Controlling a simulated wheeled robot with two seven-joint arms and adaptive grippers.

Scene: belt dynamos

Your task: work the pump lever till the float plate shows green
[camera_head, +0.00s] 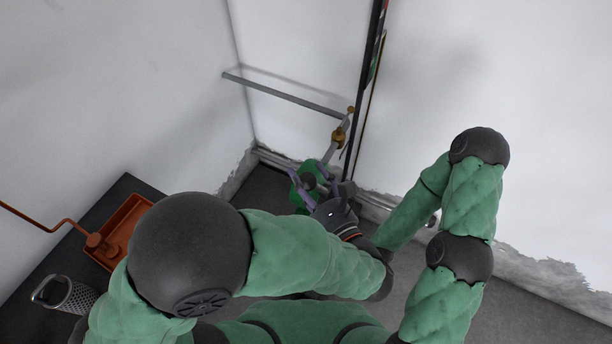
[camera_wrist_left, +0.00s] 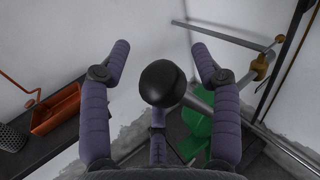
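The pump has a green body (camera_wrist_left: 197,125), which also shows low in the corner in the head view (camera_head: 302,198). Its lever ends in a black ball knob (camera_wrist_left: 162,84), also seen in the head view (camera_head: 308,181). My left gripper (camera_head: 311,178) is at the knob. In the left wrist view its purple fingers (camera_wrist_left: 160,60) are spread apart, with the knob between them; contact cannot be told. A tall dark strip on the wall (camera_head: 369,75) has red and green parts, possibly the float gauge; its top is cut off. My right gripper is hidden.
A grey pipe (camera_head: 285,95) runs along the wall to a brass fitting (camera_head: 338,136) above the pump. At left, a dark bench (camera_head: 124,188) bears an orange tray (camera_head: 125,222) with a bent orange rod and a perforated metal cup (camera_head: 68,295). Walls close in the corner.

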